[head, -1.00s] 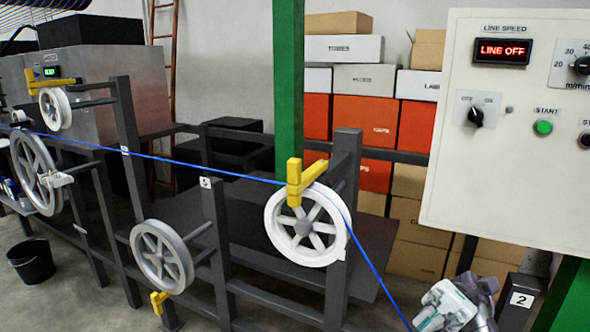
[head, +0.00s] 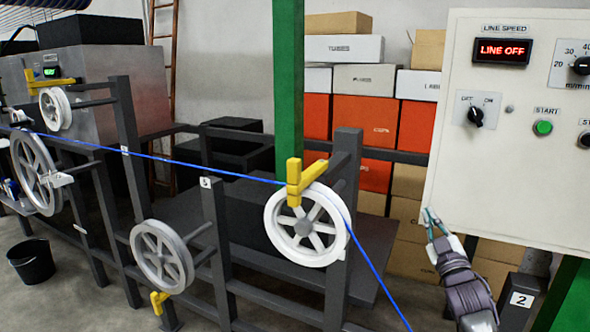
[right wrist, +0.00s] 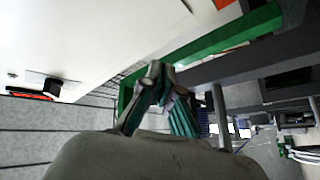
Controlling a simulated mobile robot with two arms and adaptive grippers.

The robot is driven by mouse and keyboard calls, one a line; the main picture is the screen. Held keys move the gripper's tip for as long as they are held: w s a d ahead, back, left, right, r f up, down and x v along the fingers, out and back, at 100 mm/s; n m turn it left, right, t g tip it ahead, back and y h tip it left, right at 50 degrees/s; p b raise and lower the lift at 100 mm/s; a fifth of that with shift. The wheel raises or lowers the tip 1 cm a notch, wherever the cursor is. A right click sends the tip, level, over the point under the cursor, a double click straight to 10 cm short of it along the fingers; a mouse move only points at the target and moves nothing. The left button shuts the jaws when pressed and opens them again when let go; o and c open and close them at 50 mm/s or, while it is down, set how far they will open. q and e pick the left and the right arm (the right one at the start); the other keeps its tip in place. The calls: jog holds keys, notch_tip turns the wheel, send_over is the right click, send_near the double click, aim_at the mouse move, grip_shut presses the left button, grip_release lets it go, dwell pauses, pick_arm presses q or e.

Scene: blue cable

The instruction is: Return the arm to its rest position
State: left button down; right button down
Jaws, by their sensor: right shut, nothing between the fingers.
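My right gripper (head: 430,216) shows in the head view at the lower right, just in front of the lower left edge of the control panel. Its fingers are closed and hold nothing. In the right wrist view its fingers (right wrist: 160,90) are together at the middle, with the panel's white surface behind at the upper left. The blue cable (head: 240,174) runs from the left over the large white pulley (head: 272,228) and down to the bottom edge, left of my right gripper and apart from it. My left gripper is not in view.
The control panel (head: 465,165) fills the upper right, its display reading LINE OFF. A dark frame carries grey pulleys (head: 162,258) and yellow guides (head: 293,185). A green post (head: 288,80) stands behind. A black bucket (head: 31,262) sits on the floor at the left.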

notch_tip(320, 180, down, 23)
jog(key=s+d+m+g+h, duration=0.1)
jog(key=s+m+g+h, duration=0.1)
jog(key=m+g, duration=0.35)
jog(key=s+a+f+g, duration=0.1)
jog(key=s+f+g, duration=0.1)
jog(key=s+f, duration=0.5)
jog(key=s+a+f+g, duration=0.1)
jog(key=s+f+g, duration=0.15)
jog(key=f, duration=0.85)
jog(key=s+a+f+g, duration=0.1)
jog(key=s+f+g, duration=0.1)
jog(key=s+f, duration=0.55)
jog(key=s+a+f+g, duration=0.2)
jog(key=s+f+g, duration=0.1)
jog(key=s+f, duration=1)
jog(key=s+a+f+g, duration=0.35)
jog(key=s+f, duration=0.45)
jog(key=s, duration=0.9)
jog(key=s+a+f+g, duration=0.1)
jog(key=s+f+g, duration=0.2)
jog(key=s, duration=1.3)
jog(key=shift+s+a+f+y, duration=0.15)
jog(key=shift+s+a+y, duration=0.15)
jog(key=shift+a+y, duration=0.1)
